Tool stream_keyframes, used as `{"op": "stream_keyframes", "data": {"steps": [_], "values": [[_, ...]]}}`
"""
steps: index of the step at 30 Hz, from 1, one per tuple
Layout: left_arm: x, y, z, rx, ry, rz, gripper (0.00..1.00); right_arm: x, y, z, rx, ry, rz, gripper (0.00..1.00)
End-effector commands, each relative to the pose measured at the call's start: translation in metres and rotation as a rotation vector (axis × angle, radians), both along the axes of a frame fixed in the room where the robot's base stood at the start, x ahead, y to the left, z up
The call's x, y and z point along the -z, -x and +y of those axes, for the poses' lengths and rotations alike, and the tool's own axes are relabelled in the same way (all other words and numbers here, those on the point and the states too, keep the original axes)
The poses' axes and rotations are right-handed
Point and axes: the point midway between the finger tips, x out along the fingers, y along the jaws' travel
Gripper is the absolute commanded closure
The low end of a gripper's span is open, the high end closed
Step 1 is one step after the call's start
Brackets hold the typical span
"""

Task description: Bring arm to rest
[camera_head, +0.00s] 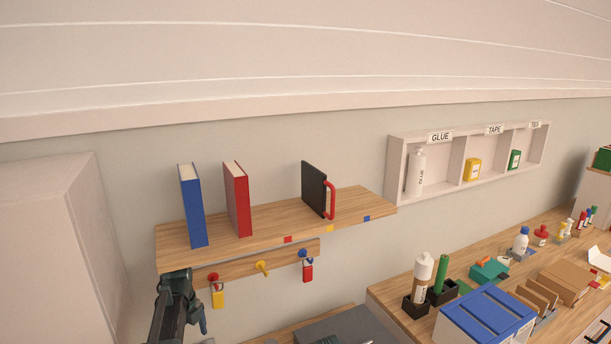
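One dark arm of mine, which I take for the left, rises at the lower left, just below the left end of the wooden shelf (270,222). The end of my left gripper (198,318) points downward there, left of the hanging yellow tag. Its fingers are too small and dark to tell whether they are open or shut, and I see nothing clearly held. My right gripper is not in view.
The shelf carries a blue book (192,205), a red book (237,200) and a black bookend-like panel (314,189). Pegs below hold a yellow tag (218,298) and a red tag (308,271). A labelled wall cabinet (394,172) and cluttered desk (385,297) are right.

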Motion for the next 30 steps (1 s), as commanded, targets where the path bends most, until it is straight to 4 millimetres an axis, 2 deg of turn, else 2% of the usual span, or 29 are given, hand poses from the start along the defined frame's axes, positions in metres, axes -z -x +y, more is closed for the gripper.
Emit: {"op": "stream_keyframes", "data": {"steps": [11, 19, 26, 30], "values": [[-0.001, 0.007, -0.015, -0.059, -0.003, 0.003, 0.0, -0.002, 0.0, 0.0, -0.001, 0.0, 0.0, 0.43], [0.0, 0.019, -0.043, -0.176, -0.01, 0.007, 0.0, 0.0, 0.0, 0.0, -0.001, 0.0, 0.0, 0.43], [0.004, 0.042, -0.087, -0.382, -0.027, 0.012, 0.0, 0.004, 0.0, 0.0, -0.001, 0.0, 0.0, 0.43], [0.006, 0.068, -0.126, -0.574, -0.043, 0.011, 0.0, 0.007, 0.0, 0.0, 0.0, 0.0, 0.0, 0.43]]}}
